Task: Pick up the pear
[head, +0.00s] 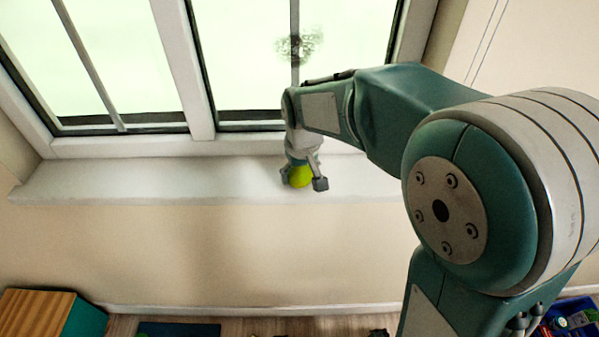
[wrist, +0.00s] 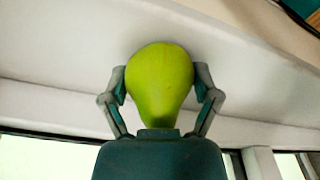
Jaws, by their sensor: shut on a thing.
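The yellow-green pear (head: 300,177) is at the white window sill in the head view, between the fingers of my gripper (head: 304,184). In the wrist view the pear (wrist: 160,80) fills the space between the two fingers, its wide end away from my palm and its narrow end toward it. My gripper (wrist: 160,92) is shut on the pear, with a finger against each side. I cannot tell whether the pear still touches the sill.
The white sill (head: 120,182) runs below the window (head: 100,60) and is bare to the left. A wooden-topped box (head: 36,312) stands on the floor at lower left. A blue bin (head: 570,320) with things in it is at lower right.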

